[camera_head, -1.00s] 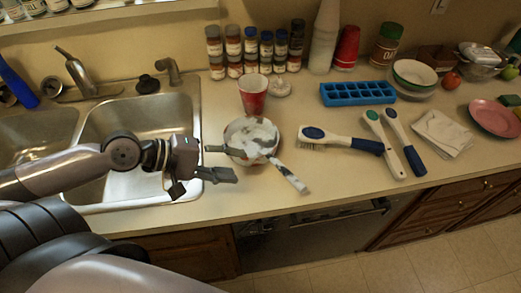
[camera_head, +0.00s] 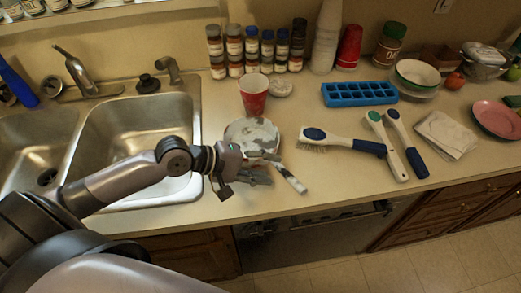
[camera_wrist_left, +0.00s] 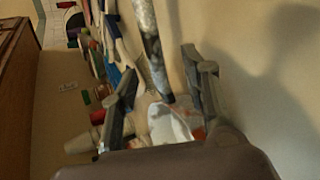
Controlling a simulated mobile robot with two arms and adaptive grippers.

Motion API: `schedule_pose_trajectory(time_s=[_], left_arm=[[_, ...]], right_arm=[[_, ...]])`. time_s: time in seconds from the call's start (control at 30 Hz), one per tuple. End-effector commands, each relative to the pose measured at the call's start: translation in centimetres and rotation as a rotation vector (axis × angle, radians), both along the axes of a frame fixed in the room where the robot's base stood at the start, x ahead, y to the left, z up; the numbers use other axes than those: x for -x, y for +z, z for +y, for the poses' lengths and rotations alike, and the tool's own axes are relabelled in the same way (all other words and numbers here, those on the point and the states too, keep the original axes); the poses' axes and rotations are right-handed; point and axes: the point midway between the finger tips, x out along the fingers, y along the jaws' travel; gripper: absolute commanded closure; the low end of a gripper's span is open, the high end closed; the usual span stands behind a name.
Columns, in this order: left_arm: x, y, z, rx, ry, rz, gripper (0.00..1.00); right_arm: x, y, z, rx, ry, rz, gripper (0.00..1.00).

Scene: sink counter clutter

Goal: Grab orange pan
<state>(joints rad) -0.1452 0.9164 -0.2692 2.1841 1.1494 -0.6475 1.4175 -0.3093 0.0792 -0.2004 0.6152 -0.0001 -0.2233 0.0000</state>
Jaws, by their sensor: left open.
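The pan (camera_head: 250,132) sits on the counter right of the sink. Its inside looks marbled white and grey, and a patch of orange shows on its side in the left wrist view (camera_wrist_left: 199,134). Its handle (camera_head: 291,180) points toward the counter's front edge. My left gripper (camera_head: 264,169) is open at the pan's near side, partly hiding its rim and the base of the handle. In the left wrist view, the handle (camera_wrist_left: 150,45) shows between the two spread fingers (camera_wrist_left: 160,64); I cannot tell whether they touch it. My right gripper is not in view.
A red cup (camera_head: 253,95) stands just behind the pan, with spice jars (camera_head: 250,50) along the wall. A brush (camera_head: 340,142) lies to the right, near a blue ice tray (camera_head: 359,93). The sink (camera_head: 125,130) is on the left.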

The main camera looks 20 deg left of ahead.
Motion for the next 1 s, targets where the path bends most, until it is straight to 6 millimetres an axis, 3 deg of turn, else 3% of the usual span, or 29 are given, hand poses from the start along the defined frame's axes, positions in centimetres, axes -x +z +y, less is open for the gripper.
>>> schedule_pose_trajectory(time_s=[0.3, 0.57, 1.0], left_arm=[[-2.4, -1.7, -3.0, 0.001, 0.001, 0.0, 0.58], [-2.6, -2.1, -3.2, -0.002, 0.0, 0.0, 0.58], [-2.6, -2.0, -3.2, -0.002, 0.0, 0.0, 0.86]], right_arm=[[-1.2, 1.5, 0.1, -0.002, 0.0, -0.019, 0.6], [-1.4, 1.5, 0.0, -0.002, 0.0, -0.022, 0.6], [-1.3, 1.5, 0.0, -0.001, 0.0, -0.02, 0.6]])
